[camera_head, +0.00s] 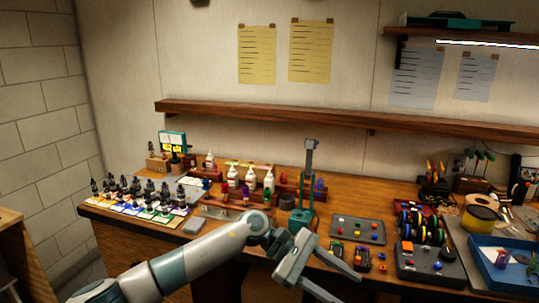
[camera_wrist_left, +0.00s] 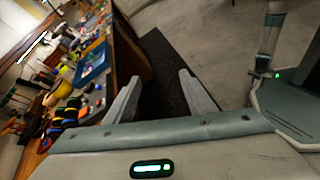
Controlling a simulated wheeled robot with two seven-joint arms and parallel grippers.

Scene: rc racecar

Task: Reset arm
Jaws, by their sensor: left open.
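My left arm comes in from the lower left of the head view. Its gripper (camera_head: 337,281) is at the bottom centre, in front of the workbench (camera_head: 240,207). In the left wrist view the two fingers of this gripper (camera_wrist_left: 157,92) stand apart with nothing between them; dark matting and floor show beyond. My right gripper is not seen in either view.
The bench holds several small dropper bottles (camera_head: 150,192) at left, white bottles (camera_head: 233,177), a green stand (camera_head: 303,190), a button panel (camera_head: 357,229), wheels in a rack (camera_head: 422,228) and a blue tray (camera_head: 508,268) at right. A shelf (camera_head: 330,124) runs above. Grey floor (camera_wrist_left: 205,40) is clear.

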